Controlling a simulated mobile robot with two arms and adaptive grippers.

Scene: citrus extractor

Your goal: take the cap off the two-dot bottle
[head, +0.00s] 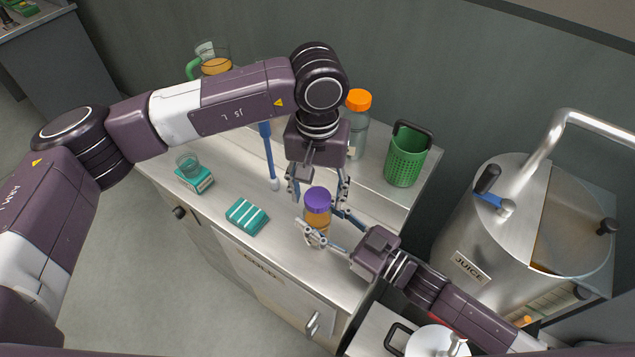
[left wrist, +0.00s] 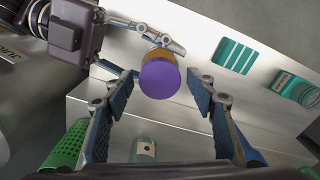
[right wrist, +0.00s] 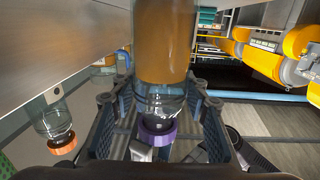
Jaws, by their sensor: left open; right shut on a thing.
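A bottle of orange-brown juice (head: 318,219) stands upright near the counter's front edge, with a purple cap (head: 317,198) on top. No dots can be made out on it. My right gripper (head: 321,225) is shut on the bottle's body from the right; the bottle also fills the middle of the right wrist view (right wrist: 165,45). My left gripper (head: 319,190) points down over the bottle, open. In the left wrist view the purple cap (left wrist: 160,80) lies between its fingers, with a gap on each side. Another bottle with an orange cap (head: 358,100) stands behind.
A green perforated basket (head: 405,158) stands at the back right. A large metal juice tank (head: 475,225) is at the right.

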